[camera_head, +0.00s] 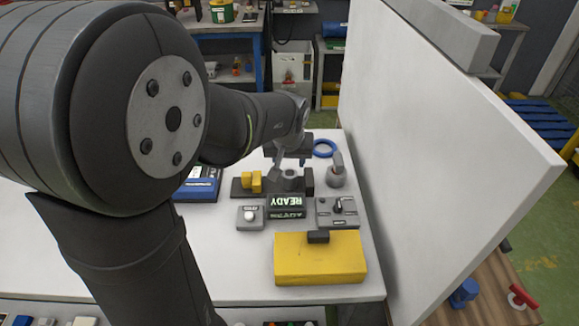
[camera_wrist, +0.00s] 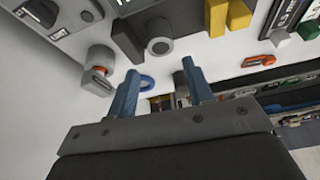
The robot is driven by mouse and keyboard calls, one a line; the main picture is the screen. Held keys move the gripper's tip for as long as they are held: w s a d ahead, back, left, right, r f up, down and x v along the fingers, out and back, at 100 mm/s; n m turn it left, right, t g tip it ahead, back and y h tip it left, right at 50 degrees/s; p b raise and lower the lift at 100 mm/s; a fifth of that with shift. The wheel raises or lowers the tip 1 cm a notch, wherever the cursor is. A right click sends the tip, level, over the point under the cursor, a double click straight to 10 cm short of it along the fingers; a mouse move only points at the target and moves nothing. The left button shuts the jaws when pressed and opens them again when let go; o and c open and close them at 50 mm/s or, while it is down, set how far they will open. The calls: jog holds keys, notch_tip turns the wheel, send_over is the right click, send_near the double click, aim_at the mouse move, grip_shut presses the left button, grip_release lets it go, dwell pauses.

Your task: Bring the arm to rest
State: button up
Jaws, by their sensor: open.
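My gripper (camera_head: 290,160) hangs over the back part of the white table, behind the dark fixture with the yellow block (camera_head: 250,181). In the wrist view the two blue fingers of my gripper (camera_wrist: 160,82) stand apart with nothing held between them. A blue ring (camera_head: 325,148) lies on the table to the right of the gripper; it also shows in the wrist view (camera_wrist: 147,82), near the left finger. A grey round part (camera_head: 289,181) sits on the fixture, close in front of the fingers in the picture. Whether they touch it I cannot tell.
A tall white panel (camera_head: 430,130) stands along the table's right side. A grey cylinder (camera_head: 337,175), a READY display (camera_head: 286,202), a button box (camera_head: 250,216), a knob box (camera_head: 338,212) and a yellow box (camera_head: 320,262) crowd this end. The table's left front is barer.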

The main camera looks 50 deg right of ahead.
aim_at(290, 173)
jog(key=shift+s+a+r, duration=0.15)
jog(key=shift+a+r, duration=0.1)
jog(key=shift+r, duration=0.4)
jog(key=shift+f, duration=0.1)
jog(key=x, duration=1.1)
jog(key=shift+d+f, duration=0.1)
jog(key=shift+f, duration=0.25)
jog(key=shift+d+r, duration=0.15)
jog(key=shift+r, duration=1.4)
